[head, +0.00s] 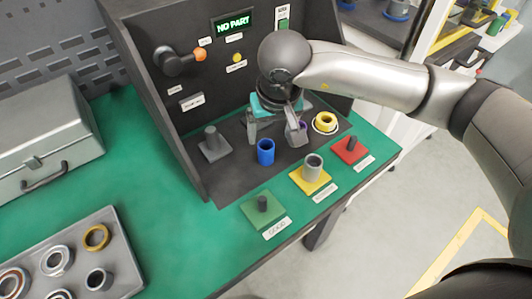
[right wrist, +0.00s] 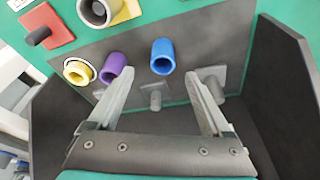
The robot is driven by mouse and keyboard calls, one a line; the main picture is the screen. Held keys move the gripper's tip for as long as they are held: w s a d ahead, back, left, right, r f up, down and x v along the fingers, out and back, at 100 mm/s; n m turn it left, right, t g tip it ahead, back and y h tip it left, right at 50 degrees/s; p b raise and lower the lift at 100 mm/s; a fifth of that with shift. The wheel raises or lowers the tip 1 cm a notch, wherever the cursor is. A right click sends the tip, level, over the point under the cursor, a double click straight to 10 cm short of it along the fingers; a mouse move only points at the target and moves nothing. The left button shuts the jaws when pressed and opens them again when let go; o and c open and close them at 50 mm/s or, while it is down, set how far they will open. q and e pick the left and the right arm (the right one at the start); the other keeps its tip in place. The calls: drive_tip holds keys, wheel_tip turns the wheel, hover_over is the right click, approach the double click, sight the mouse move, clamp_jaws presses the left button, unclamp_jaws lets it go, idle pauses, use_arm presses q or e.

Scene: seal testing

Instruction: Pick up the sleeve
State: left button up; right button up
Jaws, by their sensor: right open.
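A blue sleeve (head: 265,152) stands on the dark fixture floor; in the right wrist view it (right wrist: 162,57) lies just beyond and between my fingertips. A purple sleeve (right wrist: 113,68) is close beside the left finger there; in the head view it (head: 303,126) is mostly hidden behind a finger. A yellow sleeve (head: 325,122) stands at the right with a pale ring around it. A grey sleeve (head: 313,164) sits on the yellow block. My right gripper (head: 276,138) is open and empty, pointing down, also in the right wrist view (right wrist: 158,73). My left gripper is out of view.
Dark walls (right wrist: 283,85) enclose the fixture floor, where a grey peg (head: 212,140) stands on a plate. Green (head: 263,206) and red (head: 350,148) blocks line the front. A grey tray of rings (head: 120,262) and a metal toolbox (head: 45,140) stand left. The display reads "NO PART".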

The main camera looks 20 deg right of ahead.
sight(266, 146)
drive_tip(key=x, duration=0.2)
drive_tip(key=shift+f, duration=0.4)
drive_tip(key=x, duration=0.1)
drive_tip(key=b+x, duration=0.1)
drive_tip(key=x, duration=0.3)
drive_tip(key=shift+w+a, duration=0.25)
drive_tip(key=shift+w, duration=0.1)
use_arm(q)
drive_tip(key=shift+w+a+f, duration=0.5)
drive_tip(key=shift+w+f, duration=0.15)
drive_tip(key=shift+w, duration=0.2)
drive_tip(key=shift+a, duration=0.1)
use_arm(e)
clamp_jaws()
